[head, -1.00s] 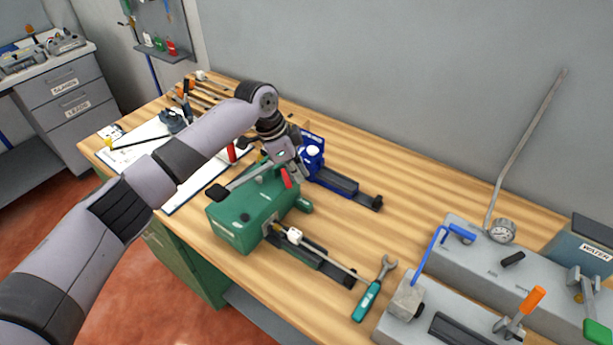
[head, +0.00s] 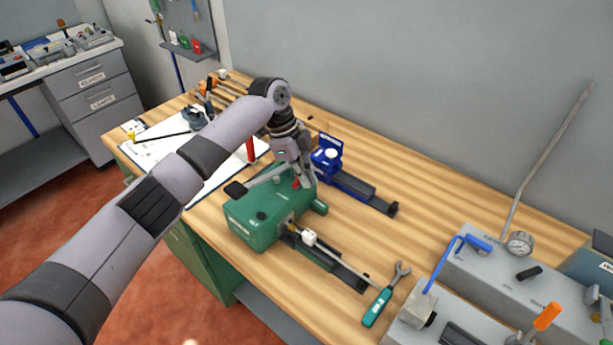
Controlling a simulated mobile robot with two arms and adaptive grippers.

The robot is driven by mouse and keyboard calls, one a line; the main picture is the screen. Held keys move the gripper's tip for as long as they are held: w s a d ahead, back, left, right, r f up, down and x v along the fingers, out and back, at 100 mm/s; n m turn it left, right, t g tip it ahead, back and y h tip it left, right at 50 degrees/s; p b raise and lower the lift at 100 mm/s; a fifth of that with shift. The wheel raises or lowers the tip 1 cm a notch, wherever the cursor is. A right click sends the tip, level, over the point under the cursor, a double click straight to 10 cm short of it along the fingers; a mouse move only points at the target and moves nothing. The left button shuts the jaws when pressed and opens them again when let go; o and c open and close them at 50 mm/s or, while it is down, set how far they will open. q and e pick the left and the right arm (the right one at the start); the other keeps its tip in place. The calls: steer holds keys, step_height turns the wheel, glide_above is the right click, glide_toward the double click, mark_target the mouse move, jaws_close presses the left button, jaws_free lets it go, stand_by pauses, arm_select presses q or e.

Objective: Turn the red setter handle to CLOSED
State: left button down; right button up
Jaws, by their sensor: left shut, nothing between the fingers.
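The green dispenser unit (head: 258,222) sits on the wooden bench. A small red part (head: 296,184), seemingly the red setter handle, shows at its top back edge. It is largely hidden by my left gripper (head: 305,184), whose fingers are shut with nothing between them. The fingertips are right beside the red part; I cannot tell whether they touch it. The CLOSED mark cannot be read. Another red upright piece (head: 251,150) stands behind the unit, left of my wrist. My right gripper is not in view.
A blue device (head: 328,157) with a dark rail stands just behind the gripper. A teal-handled wrench (head: 377,306) lies to the right. Grey units with a gauge (head: 519,243) and a blue lever (head: 445,262) fill the right end. Bare wood lies between.

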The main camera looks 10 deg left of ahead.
arm_select(q)
steer(key=shift+w+a+b, duration=0.1)
steer(key=shift+w+b, duration=0.55)
steer(key=shift+w, duration=0.1)
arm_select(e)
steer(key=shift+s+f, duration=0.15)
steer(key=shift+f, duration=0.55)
arm_select(q)
steer(key=s+d+p, duration=0.2)
steer(key=d+p, duration=0.1)
steer(key=d, duration=0.1)
steer(key=b+v, duration=0.4)
steer(key=v, duration=0.6)
steer(key=shift+w+b, duration=0.3)
steer(key=shift+w, duration=0.05)
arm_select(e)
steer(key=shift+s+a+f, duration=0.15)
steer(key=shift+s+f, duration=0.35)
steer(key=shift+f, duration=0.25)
arm_select(q)
steer(key=shift+w, duration=0.1)
